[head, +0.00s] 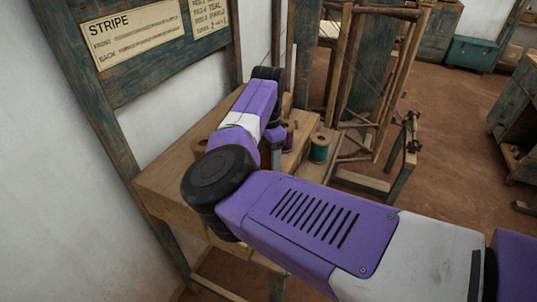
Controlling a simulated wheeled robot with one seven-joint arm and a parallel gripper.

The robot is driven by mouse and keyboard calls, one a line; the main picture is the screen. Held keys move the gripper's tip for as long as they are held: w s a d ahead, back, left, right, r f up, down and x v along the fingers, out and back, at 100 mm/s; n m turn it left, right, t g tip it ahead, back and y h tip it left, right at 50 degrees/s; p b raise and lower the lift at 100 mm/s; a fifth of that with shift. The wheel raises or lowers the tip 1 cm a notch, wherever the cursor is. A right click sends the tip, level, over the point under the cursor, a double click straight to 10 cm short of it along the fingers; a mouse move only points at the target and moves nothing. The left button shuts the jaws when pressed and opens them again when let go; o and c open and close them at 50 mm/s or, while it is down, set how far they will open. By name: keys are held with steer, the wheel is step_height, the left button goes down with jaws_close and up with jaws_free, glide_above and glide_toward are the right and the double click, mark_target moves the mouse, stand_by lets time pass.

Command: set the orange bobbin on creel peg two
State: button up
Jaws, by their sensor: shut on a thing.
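My gripper (277,154) shows only in part, as a dark grey piece pointing down over the wooden bench, partly behind my purple arm. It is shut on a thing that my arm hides. I cannot make out any orange thread. A purple bobbin (289,132) stands just right of the gripper on the stepped wooden creel (302,122). A teal bobbin (319,148) stands upright farther right. A bare peg (296,125) seems to rise between them; which peg is number two cannot be told.
The wooden bench (160,183) stands against the white wall. A STRIPE card (130,32) hangs above. A wooden winding frame (352,75) stands close behind the creel. Open earthen floor (450,125) lies right.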

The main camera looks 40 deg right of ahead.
steer(key=shift+f, duration=0.25)
steer(key=o, duration=1.8)
steer(key=shift+c, duration=0.2)
step_height(320, 180, up, 7)
steer(key=p, duration=0.6)
